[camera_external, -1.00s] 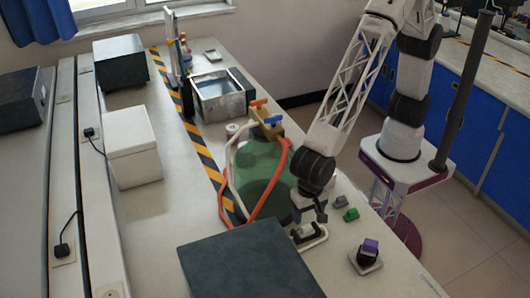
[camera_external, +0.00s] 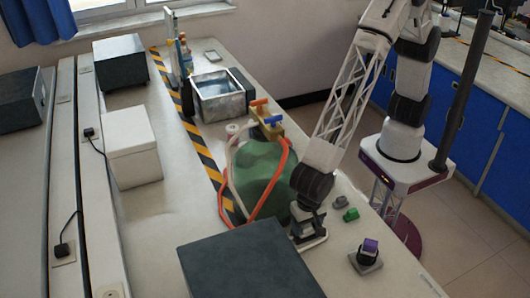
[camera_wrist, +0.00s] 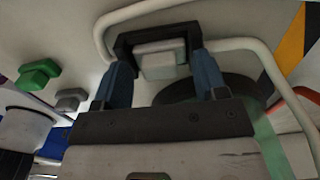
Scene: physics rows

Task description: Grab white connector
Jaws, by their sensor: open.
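A pale, whitish block that looks like the white connector (camera_wrist: 162,61) sits between my fingertips in the wrist view, framed by a dark bracket-like part (camera_wrist: 155,34). A white tube or cable runs beside it. My gripper (camera_wrist: 161,75) is open, with one blue finger on each side of the block. I cannot tell whether either finger touches it. In the external view my gripper (camera_external: 307,219) points down, low over a white piece (camera_external: 310,243) at the table, mostly hidden beneath it.
A green round vessel (camera_external: 258,170) with orange and white hoses stands close left of my gripper. A dark box (camera_external: 248,265) is in front. Grey (camera_external: 341,201) and green (camera_external: 351,214) connectors and a purple-topped one (camera_external: 370,246) lie to the right.

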